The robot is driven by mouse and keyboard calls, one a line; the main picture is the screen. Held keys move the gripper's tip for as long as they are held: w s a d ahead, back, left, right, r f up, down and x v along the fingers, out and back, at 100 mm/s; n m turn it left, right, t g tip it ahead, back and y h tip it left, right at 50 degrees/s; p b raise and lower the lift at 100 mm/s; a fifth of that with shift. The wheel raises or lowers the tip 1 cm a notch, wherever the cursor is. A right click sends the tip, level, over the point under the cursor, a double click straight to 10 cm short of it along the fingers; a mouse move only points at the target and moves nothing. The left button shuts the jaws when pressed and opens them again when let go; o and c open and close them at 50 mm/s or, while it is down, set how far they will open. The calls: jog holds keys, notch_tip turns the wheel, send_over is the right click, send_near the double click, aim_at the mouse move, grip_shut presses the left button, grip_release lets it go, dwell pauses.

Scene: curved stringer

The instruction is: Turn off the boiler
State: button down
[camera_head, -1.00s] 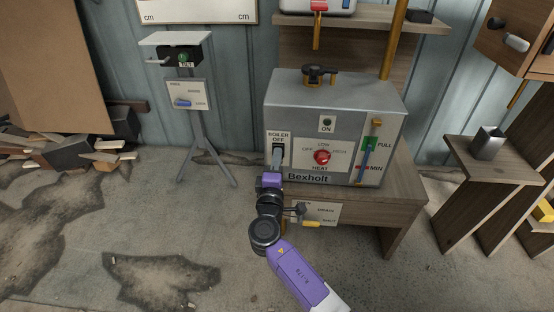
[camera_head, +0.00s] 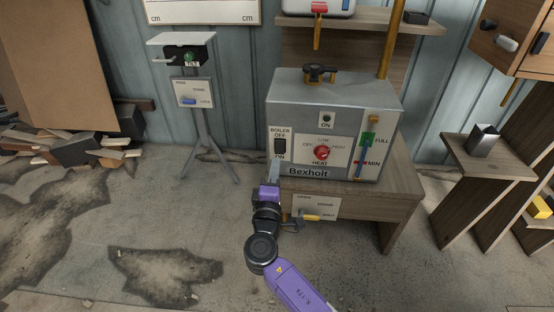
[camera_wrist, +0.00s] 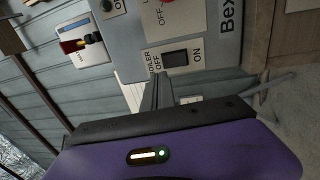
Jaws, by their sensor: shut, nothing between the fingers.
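The boiler (camera_head: 335,98) is a grey metal box marked Bexholt on a wooden bench. Its black rocker switch (camera_head: 280,146) is on the left of the front panel, between the labels OFF above and ON below. In the wrist view the switch (camera_wrist: 176,58) lies between OFF on the left and ON on the right. I cannot tell which side is pressed in. My gripper (camera_head: 274,168) is shut and empty, just below the switch and apart from it in the head view. The fingers (camera_wrist: 162,82) also show in the wrist view. The green lamp (camera_head: 327,119) is marked ON.
A red heat knob (camera_head: 322,153) and a level gauge (camera_head: 368,142) share the panel. A lower panel with a yellow handle (camera_head: 318,217) is on the bench (camera_head: 400,205). A tripod stand (camera_head: 205,140) is at left. Open floor lies in front.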

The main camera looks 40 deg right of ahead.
jog(key=v, duration=0.3)
jog(key=r+p+v, duration=0.1)
jog(key=v, duration=0.1)
jog(key=shift+s+a+r, duration=0.15)
jog(key=shift+s+a, duration=0.1)
jog(key=shift+a, duration=0.1)
